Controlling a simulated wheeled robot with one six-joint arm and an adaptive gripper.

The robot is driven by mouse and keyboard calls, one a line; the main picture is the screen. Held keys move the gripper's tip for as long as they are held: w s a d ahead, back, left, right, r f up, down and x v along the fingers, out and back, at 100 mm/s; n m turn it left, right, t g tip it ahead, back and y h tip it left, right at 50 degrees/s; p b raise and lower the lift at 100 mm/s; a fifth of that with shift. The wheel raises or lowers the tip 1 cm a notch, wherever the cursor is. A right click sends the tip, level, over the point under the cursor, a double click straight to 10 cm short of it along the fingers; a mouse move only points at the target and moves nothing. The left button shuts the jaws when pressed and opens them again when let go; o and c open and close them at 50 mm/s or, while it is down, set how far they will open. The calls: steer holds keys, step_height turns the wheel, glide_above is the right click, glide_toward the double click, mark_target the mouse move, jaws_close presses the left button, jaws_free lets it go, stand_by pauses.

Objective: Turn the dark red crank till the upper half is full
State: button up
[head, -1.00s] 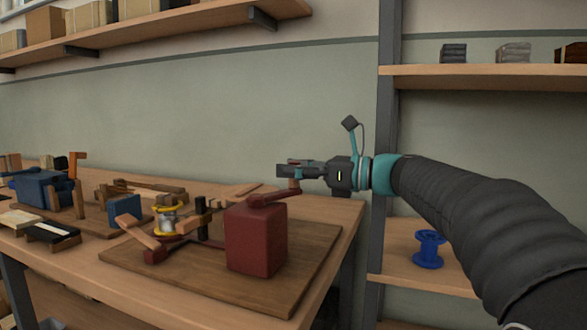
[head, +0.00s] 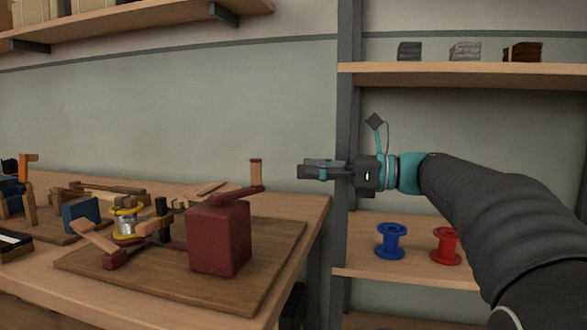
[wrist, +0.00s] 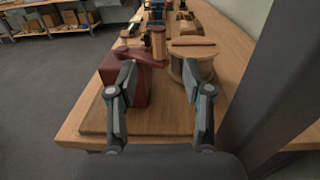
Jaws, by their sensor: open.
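The dark red box (head: 219,236) stands on a brown board on the table. Its dark red crank (head: 238,197) lies across the top, with an upright wooden handle (head: 256,173) at its outer end. My gripper (head: 305,170) is open and empty, to the right of the handle and clear of it. In the wrist view my gripper (wrist: 168,85) has its two fingers spread wide. The red box (wrist: 134,88) shows beyond and left of the left finger, partly hidden by it. A round wooden piece (wrist: 190,72) with a bar across its top stands right of the box.
A blue block (head: 81,215) stands further left. A grey shelf post (head: 346,130) rises behind my gripper. Blue (head: 391,241) and red (head: 446,246) spools sit on the lower shelf.

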mark_target(261, 173)
steer(key=shift+s+d, duration=0.1)
steer(key=shift+d, duration=0.15)
steer(key=shift+c, duration=1.4)
steer(key=shift+t+h, duration=0.3)
steer(key=shift+t, duration=0.3)
steer(key=s, duration=0.1)
steer(key=s+d+r, duration=0.1)
steer(key=s+d, duration=0.1)
steer(key=shift+s+r+b, duration=0.3)
steer(key=shift+r, duration=0.1)
jaws_close()
step_height(261, 173, down, 3)
steer(key=s+d+m+t+h, duration=0.1)
steer(key=s+m+t+h, duration=0.1)
steer(key=s+m+t, duration=0.1)
steer(key=x, duration=0.6)
steer(key=b+x, duration=0.1)
steer(key=x, duration=0.6)
steer(key=shift+w+a+r, duration=0.15)
steer(key=shift+w+r, duration=0.15)
